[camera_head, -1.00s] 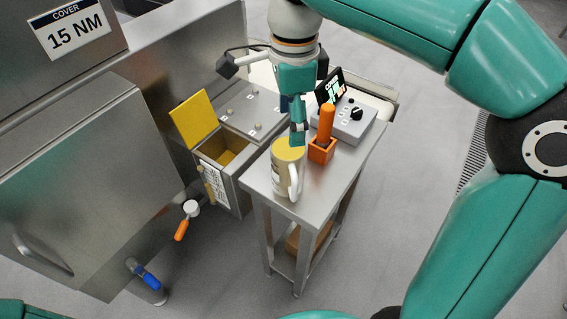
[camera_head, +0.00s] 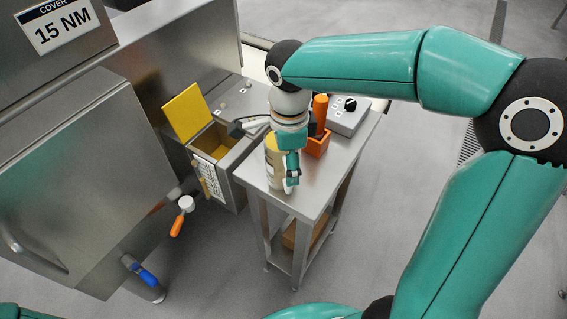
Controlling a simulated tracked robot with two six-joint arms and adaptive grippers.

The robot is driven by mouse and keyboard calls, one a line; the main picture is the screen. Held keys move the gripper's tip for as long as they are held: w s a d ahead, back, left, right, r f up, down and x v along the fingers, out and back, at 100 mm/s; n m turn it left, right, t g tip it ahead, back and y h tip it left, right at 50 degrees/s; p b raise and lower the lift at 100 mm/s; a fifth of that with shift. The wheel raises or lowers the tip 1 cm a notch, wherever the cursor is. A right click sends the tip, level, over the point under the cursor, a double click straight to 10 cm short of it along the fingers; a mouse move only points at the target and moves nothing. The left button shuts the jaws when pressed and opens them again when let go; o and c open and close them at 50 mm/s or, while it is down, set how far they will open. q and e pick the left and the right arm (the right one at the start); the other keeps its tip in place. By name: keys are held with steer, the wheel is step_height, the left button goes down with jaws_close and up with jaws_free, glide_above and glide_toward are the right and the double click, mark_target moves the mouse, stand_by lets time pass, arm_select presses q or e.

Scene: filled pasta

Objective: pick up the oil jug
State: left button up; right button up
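The oil jug (camera_head: 271,170) is a pale cylinder with a label and yellow oil inside. It stands upright on the small steel table (camera_head: 306,195) near its front left corner. My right gripper (camera_head: 291,178) points down at the jug's right side, where the handle is. The gripper and wrist cover most of the handle and part of the rim. I cannot tell whether the fingers are around the handle or only beside it, nor how far apart they are. My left gripper is not in view.
An orange block with an orange-handled tool (camera_head: 320,112) stands behind the gripper. A grey control box (camera_head: 349,117) is farther back. Left of the table is an open bin with a yellow lid (camera_head: 187,112). A steel machine with orange and blue valve handles fills the left.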

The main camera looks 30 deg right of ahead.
step_height(320, 180, down, 2)
steer(key=shift+f, duration=0.1)
jaws_close()
stand_by(0.5)
